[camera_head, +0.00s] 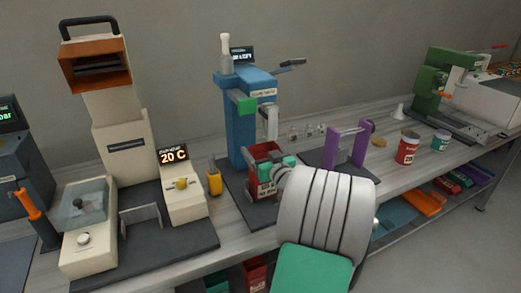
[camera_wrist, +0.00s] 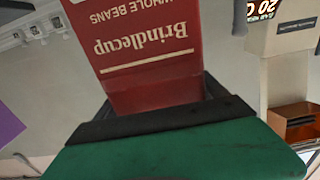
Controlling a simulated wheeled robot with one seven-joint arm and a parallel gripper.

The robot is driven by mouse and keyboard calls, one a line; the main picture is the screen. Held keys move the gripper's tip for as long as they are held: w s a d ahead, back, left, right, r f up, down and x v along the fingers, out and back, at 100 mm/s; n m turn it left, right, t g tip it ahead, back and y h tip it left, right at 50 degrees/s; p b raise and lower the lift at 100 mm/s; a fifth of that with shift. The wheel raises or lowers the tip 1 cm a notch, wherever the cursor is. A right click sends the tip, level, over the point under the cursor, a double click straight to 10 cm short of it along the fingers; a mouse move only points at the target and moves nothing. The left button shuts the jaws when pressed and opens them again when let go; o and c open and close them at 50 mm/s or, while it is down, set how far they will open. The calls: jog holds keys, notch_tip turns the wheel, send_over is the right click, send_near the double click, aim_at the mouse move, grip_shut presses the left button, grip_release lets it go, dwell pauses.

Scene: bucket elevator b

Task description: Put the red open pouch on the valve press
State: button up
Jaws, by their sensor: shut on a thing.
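The red open pouch (camera_head: 265,151) with white lettering is in my gripper (camera_head: 274,167), at the front of the valve press. It also shows in the wrist view (camera_wrist: 148,55), upside down there, reaching into the jaws. My gripper is shut on it. The valve press (camera_head: 240,125) is a tall blue machine with a green block, a small display and a dark base plate. The pouch overlaps the base in the head view; whether it touches the base is unclear. My gripper and arm hide part of the pouch and base.
A beige machine (camera_head: 120,140) with an orange hopper stands to the left, with a yellow cup (camera_head: 214,182) beside it. A purple frame (camera_head: 345,147) stands to the right, then a red can (camera_head: 407,148) and a green machine (camera_head: 440,78). Several colored packs lie on the lower shelf.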

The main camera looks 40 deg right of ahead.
jog(key=shift+f, duration=0.2)
jog(key=o, duration=0.9)
jog(key=shift+r, duration=0.1)
jog(key=shift+s+r, duration=0.1)
jog(key=shift+r, duration=0.1)
jog(key=b+v, duration=0.2)
jog(key=v, duration=1)
